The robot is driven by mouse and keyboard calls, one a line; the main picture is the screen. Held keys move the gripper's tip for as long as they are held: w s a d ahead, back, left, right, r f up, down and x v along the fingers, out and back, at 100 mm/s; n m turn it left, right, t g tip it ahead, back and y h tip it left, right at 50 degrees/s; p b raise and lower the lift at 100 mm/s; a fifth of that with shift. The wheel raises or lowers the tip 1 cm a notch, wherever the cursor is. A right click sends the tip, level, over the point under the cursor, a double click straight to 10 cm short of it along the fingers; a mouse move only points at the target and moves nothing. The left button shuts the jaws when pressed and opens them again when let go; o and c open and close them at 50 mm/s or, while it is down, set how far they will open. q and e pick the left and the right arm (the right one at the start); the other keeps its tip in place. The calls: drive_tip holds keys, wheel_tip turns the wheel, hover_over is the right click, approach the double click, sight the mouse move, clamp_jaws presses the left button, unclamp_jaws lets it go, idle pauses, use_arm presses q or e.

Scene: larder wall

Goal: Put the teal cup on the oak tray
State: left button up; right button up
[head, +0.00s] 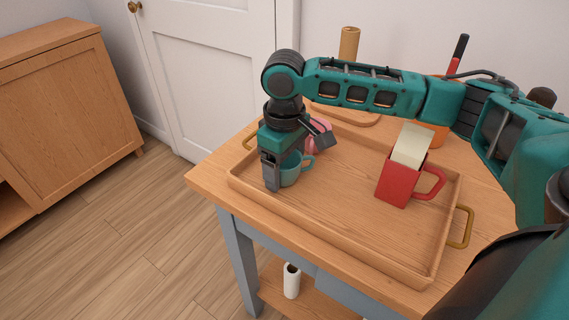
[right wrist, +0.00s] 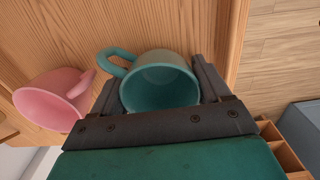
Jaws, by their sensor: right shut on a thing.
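The teal cup (head: 291,174) is at the left end of the oak tray (head: 345,240), inside its rim. My right gripper (head: 272,181) points down over the cup and is shut on it. In the right wrist view the cup (right wrist: 160,85) sits between the two fingers of the gripper (right wrist: 166,95), its mouth facing the camera and its handle to the upper left. Its base is hidden, so I cannot tell whether it touches the tray floor. My left gripper does not show.
A pink cup (right wrist: 52,98) stands close beside the teal cup. A red mug (head: 398,184) holding a pale block (head: 411,146) is on the tray's right part. A wooden board (head: 345,115) and an orange container (head: 437,132) are behind. The tray's middle is bare.

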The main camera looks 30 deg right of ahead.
drive_tip(key=o, duration=1.1)
wheel_tip(320, 180, up, 12)
drive_tip(key=shift+r+p, duration=0.15)
drive_tip(key=shift+p, duration=0.75)
